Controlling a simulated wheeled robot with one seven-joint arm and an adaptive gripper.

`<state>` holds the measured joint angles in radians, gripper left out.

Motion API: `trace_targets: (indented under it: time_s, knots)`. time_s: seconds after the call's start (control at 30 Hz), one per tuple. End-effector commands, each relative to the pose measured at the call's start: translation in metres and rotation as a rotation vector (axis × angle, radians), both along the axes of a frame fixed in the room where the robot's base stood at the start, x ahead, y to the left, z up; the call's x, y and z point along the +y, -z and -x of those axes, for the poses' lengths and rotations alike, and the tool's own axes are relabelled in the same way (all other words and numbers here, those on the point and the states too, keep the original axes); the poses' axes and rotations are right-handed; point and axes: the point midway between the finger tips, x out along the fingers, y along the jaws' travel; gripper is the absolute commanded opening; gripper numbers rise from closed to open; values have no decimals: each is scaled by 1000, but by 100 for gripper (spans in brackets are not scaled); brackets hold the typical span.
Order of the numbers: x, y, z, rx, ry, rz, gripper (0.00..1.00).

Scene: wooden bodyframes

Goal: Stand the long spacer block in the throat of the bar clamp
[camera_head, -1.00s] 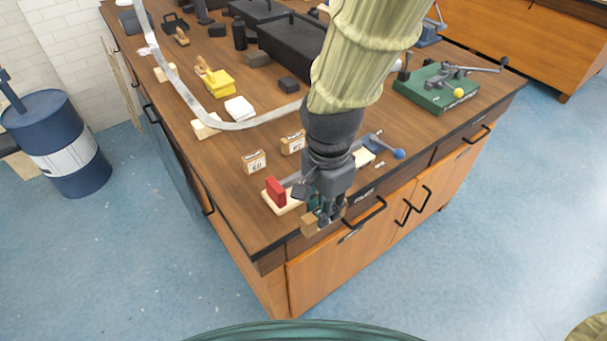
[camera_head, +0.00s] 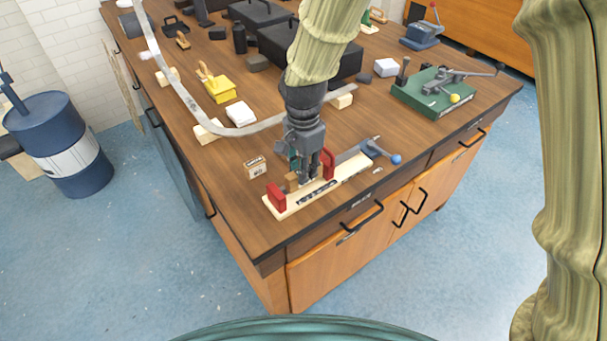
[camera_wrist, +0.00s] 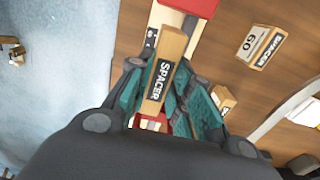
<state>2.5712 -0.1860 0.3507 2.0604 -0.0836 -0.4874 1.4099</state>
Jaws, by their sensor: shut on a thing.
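The bar clamp has a pale wooden base (camera_head: 347,176) with a red left jaw (camera_head: 276,198) and a red right jaw (camera_head: 329,165). A blue-knobbed screw handle (camera_head: 378,152) is at its right end. My gripper (camera_head: 306,179) is over the clamp between the jaws, shut on a tan long spacer block (camera_head: 291,183). In the wrist view the block (camera_wrist: 164,72), marked SPACER, lies between my fingers, with a red jaw (camera_wrist: 197,6) beyond its far end. My fingers hide part of the block; whether its lower end touches the base cannot be told.
A spacer marked 60 (camera_head: 256,168) stands behind the clamp's left end; another small block (camera_wrist: 223,98) shows in the wrist view. A curved grey strip (camera_head: 205,117) and a yellow block (camera_head: 220,88) are behind. A green fixture (camera_head: 432,93) stands at right. The table's front edge is near.

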Motion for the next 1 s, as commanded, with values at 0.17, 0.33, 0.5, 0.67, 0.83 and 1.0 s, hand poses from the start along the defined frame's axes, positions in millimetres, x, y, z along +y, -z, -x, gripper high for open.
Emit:
trace_targets:
  time_s: [0.17,0.33,0.5,0.67,0.83,1.0]
  knots:
    - [0,10,1,2,-1,0,0]
    - [0,27,1,2,-1,0,0]
    - [0,34,1,0,-1,0,0]
    - [0,34,1,0,-1,0,0]
    - [0,38,1,0,-1,0,0]
    - [0,37,1,0,0,0,42]
